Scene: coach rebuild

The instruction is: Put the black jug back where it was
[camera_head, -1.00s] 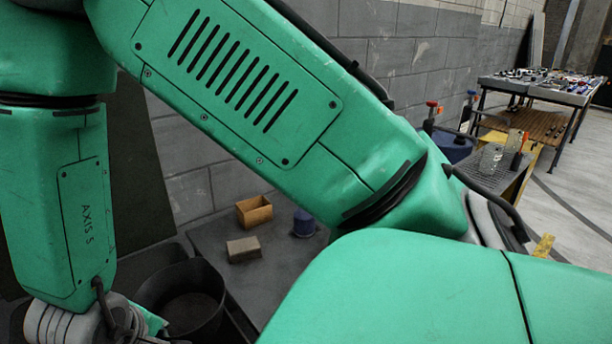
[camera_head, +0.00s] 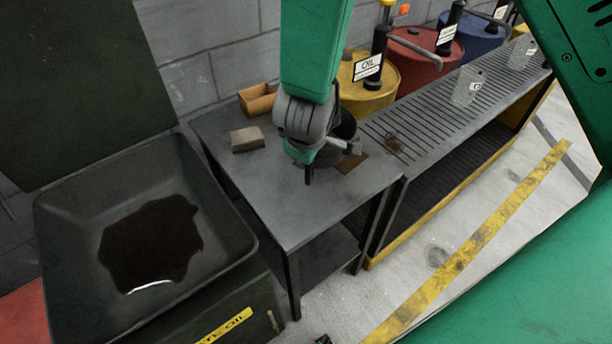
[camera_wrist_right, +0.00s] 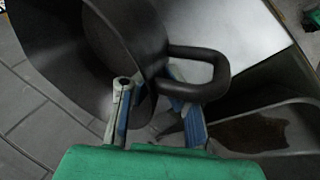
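My right gripper (camera_head: 328,162) is low over the small grey table, its fingers spread apart. In the right wrist view the black jug (camera_wrist_right: 125,35) fills the upper left, its mouth towards the left and its loop handle (camera_wrist_right: 215,78) to the right. The fingers (camera_wrist_right: 158,115) are apart: one is in front of the jug's body, the other passes behind the handle. In the head view the jug (camera_head: 346,124) is a dark shape mostly hidden behind my wrist. It appears to be at the tabletop; contact is hidden. My left gripper is out of view.
The small table (camera_head: 285,205) also holds a wooden box (camera_head: 257,100) and a grey block (camera_head: 247,139). A drain tray (camera_head: 70,270) with dark oil stands at left. A slatted bench (camera_head: 430,122) with clear containers and coloured drums behind is at right.

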